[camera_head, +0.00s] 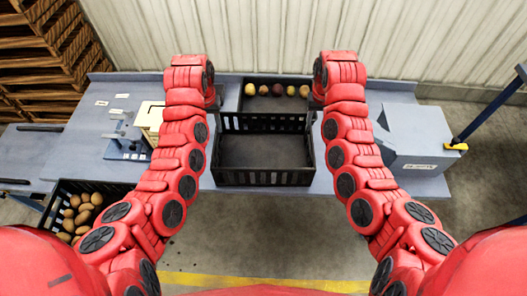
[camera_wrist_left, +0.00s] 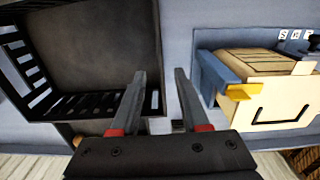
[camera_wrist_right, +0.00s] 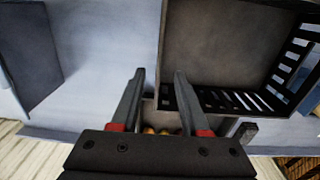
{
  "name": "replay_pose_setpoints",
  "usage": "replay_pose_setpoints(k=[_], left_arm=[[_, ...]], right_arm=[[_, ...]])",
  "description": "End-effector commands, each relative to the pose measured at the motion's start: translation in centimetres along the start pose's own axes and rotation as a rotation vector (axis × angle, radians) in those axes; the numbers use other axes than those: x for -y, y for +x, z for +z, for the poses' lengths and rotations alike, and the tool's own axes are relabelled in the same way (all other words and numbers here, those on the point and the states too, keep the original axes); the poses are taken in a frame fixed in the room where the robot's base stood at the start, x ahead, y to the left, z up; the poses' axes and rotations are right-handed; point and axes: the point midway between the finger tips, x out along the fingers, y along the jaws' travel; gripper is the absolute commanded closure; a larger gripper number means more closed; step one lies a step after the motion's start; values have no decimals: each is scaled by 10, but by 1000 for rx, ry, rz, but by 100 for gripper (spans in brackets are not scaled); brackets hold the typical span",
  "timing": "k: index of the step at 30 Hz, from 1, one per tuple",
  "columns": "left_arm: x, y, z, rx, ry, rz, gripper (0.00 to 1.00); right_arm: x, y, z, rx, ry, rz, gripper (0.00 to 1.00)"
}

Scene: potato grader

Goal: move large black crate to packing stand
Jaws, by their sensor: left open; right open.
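The large black crate (camera_head: 263,178) is empty and sits on the grey-blue table, between my two arms. My left gripper (camera_head: 217,101) is open at its far left corner. In the left wrist view the crate (camera_wrist_left: 95,45) lies to the left, and its side wall lines up between the open fingers (camera_wrist_left: 161,74). My right gripper (camera_head: 314,99) is open at the far right corner. In the right wrist view the crate (camera_wrist_right: 220,45) lies to the right, with its wall between the fingers (camera_wrist_right: 159,73). Contact is unclear. I cannot identify the packing stand.
A smaller black crate (camera_head: 276,82) with several potatoes stands directly behind. A grey box (camera_head: 412,130) with a label is at the right. A blue device (camera_head: 125,140) and a beige box (camera_head: 151,115) are at the left. A potato-filled crate (camera_head: 62,188) stands front left.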

Motion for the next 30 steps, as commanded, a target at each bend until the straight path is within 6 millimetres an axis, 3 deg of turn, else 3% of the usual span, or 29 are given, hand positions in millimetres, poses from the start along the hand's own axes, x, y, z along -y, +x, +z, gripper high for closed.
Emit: replay_pose_setpoints(k=[15,21,30], left_arm=[[1,97,2,4,3,-4,55],[0,116,1,3,4,-4,55],[1,121,0,-3,1,-3,55]], right_arm=[[-1,98,2,5,-2,3,55],[-1,115,0,1,-2,3,55],[0,122,0,-2,-1,1,55]])
